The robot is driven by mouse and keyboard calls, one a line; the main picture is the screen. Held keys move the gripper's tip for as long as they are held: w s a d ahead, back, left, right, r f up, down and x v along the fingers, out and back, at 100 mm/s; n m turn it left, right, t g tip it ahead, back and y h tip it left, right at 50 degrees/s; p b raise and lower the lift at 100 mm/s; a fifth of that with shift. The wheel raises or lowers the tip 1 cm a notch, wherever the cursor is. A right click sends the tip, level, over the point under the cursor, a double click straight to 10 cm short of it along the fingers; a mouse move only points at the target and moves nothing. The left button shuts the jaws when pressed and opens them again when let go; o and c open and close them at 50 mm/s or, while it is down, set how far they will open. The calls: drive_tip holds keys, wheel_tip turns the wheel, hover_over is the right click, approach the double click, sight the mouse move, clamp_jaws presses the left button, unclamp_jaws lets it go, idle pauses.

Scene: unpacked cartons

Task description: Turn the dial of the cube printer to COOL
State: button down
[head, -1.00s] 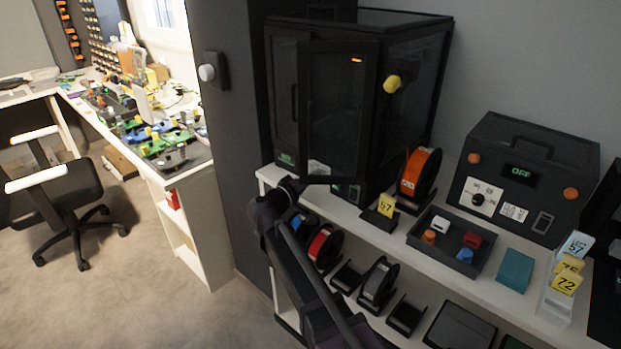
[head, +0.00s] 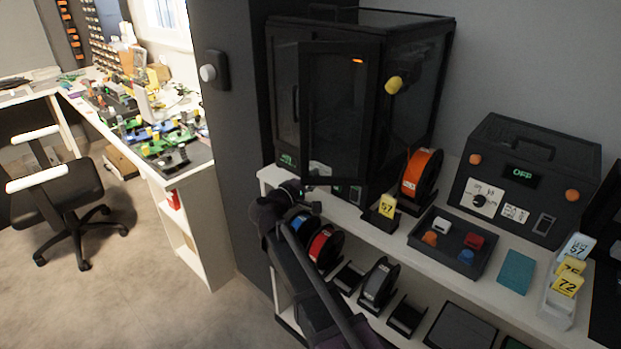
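The cube printer (head: 418,110) is a large black enclosure with dark clear panels at the left end of the white shelf. A framed door panel (head: 340,110) stands swung out at its front, with a yellow knob (head: 396,84) beside it. A small green display (head: 288,160) and a pale label (head: 319,169) show low on its front. I cannot make out a dial there or read the label. My gripper (head: 303,192) is just below this lower front, small and dark against the shelf edge. Whether it touches the printer or is open or shut is unclear.
A black box (head: 540,155) at the right has an OFF display and its own dial (head: 481,201). An orange spool (head: 421,174), a yellow 57 tag (head: 387,206) and a black tray (head: 432,256) of small parts stand between.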

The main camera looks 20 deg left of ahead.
drive_tip(key=shift+d+n, duration=0.2)
drive_tip(key=shift+n, duration=0.8)
drive_tip(key=shift+c, duration=1.7)
unclamp_jaws()
drive_tip(key=shift+s+a, duration=0.1)
drive_tip(key=shift+a, duration=0.05)
drive_tip(key=v, duration=1.1)
drive_tip(key=shift+s+a, duration=0.15)
drive_tip(key=shift+s, duration=0.2)
